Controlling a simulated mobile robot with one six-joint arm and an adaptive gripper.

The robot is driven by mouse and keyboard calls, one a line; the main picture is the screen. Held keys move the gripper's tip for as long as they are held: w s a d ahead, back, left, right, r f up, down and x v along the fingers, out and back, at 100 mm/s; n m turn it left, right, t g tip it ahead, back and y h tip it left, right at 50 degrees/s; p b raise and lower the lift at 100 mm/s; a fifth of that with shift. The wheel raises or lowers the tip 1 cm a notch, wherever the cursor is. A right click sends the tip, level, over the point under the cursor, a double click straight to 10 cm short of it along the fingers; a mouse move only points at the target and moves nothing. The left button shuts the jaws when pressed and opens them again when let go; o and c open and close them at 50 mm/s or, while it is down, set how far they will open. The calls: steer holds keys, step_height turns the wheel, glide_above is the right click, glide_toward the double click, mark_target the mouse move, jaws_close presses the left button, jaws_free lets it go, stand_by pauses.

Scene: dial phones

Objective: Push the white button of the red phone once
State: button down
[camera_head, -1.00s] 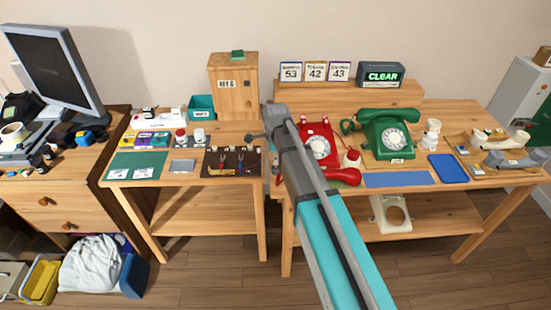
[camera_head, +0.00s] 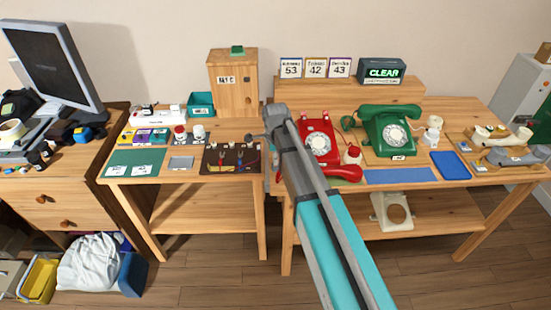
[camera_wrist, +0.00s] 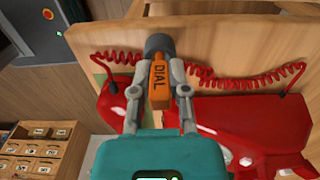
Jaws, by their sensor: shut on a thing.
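The red phone (camera_head: 309,128) stands on the right-hand table, with a pale round dial (camera_head: 320,144). Its red handset (camera_head: 345,173) lies in front of it near the table's front edge. In the wrist view the red phone (camera_wrist: 265,115) fills the lower right, with a coiled red cord (camera_wrist: 245,82). Small pale spots (camera_wrist: 245,161) show on it; I cannot tell whether one is the white button. My gripper (camera_wrist: 160,88) is shut on an orange tool (camera_wrist: 158,72) marked DIAL, with a dark round end.
A green phone (camera_head: 389,130) stands right of the red one. A white object with a red top (camera_head: 351,156) stands close by the red phone. A wooden riser (camera_head: 350,92) with number cards is behind. A dark panel (camera_head: 231,160) lies on the left table.

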steer(key=shift+f, duration=0.2)
steer(key=c, duration=0.5)
jaws_free()
steer(key=shift+c, duration=0.2)
steer(key=shift+r, duration=0.2)
step_height(320, 180, up, 6)
steer(key=p, duration=0.5)
steer(key=shift+f+p, duration=0.15)
steer(key=shift+p, duration=0.25)
steer(key=shift+w+d+r+p, duration=0.15)
steer(key=shift+r+p, duration=0.15)
steer(key=shift+p, duration=0.05)
steer(key=w+d+r+t+p, duration=0.1)
steer(key=w+d+r+p, duration=0.3)
steer(key=d, duration=0.2)
steer(key=w+d+r+p, duration=0.4)
steer(key=d, duration=0.3)
steer(key=shift+d+t, duration=0.25)
steer(key=shift+t, duration=0.15)
